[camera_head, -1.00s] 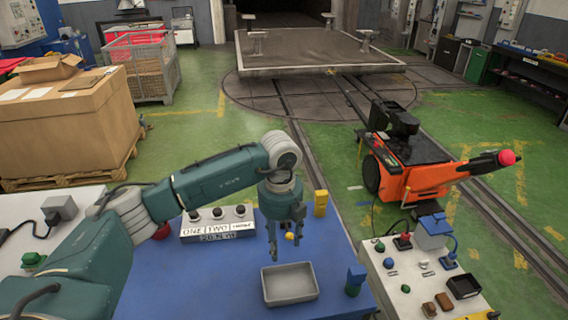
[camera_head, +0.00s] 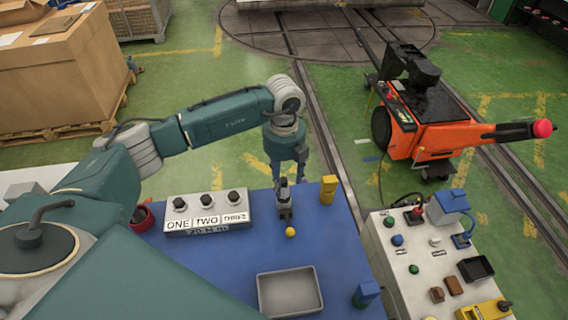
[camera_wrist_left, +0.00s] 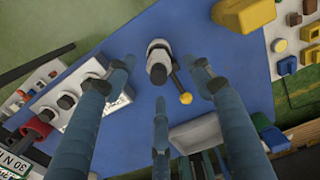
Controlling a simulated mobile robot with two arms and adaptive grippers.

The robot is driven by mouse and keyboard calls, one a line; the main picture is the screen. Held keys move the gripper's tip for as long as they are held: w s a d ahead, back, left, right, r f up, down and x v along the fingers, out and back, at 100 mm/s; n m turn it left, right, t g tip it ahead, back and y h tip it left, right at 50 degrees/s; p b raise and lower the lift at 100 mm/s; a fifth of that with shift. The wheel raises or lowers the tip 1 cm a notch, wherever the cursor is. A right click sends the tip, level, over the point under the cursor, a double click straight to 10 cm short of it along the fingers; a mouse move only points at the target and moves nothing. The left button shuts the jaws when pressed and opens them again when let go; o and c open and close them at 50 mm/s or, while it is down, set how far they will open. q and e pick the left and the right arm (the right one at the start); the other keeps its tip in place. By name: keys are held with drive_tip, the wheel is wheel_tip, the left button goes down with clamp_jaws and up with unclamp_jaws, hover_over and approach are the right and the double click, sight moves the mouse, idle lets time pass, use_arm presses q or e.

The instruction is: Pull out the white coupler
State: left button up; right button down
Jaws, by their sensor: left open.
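A small upright white and grey fitting (camera_wrist_left: 158,58) with a dark lever and a yellow ball knob (camera_wrist_left: 186,98) stands on the blue table; I cannot tell if it is the white coupler. In the head view the fitting (camera_head: 284,207) is partly hidden behind or under my left gripper (camera_head: 287,178), with its yellow knob in front. My left gripper is open and empty, pointing down above the fitting. In the left wrist view its fingers spread around the fitting without visible contact. My right gripper is not in view.
A white box (camera_head: 207,213) labelled ONE, TWO, THREE stands left of the fitting, a yellow block (camera_head: 328,188) right. A grey tray (camera_head: 262,292) lies in front. A white panel (camera_head: 425,250) with several knobs and a blue-topped box is at right. An orange machine (camera_head: 440,138) stands behind.

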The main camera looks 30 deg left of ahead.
sight(284, 192)
use_arm(q)
wheel_tip(284, 192, down, 3)
drive_tip(key=shift+f+p, duration=0.1)
drive_tip(key=shift+p, duration=0.35)
wheel_tip(284, 192, down, 3)
drive_tip(key=shift+w+a+f+p, duration=0.1)
drive_tip(key=shift+w+p, duration=0.05)
drive_tip(key=shift+p, duration=0.25)
drive_tip(key=shift+f, duration=0.35)
drive_tip(key=shift+c, duration=0.8)
clamp_jaws()
drive_tip(key=c, duration=0.8)
unclamp_jaws()
clamp_jaws()
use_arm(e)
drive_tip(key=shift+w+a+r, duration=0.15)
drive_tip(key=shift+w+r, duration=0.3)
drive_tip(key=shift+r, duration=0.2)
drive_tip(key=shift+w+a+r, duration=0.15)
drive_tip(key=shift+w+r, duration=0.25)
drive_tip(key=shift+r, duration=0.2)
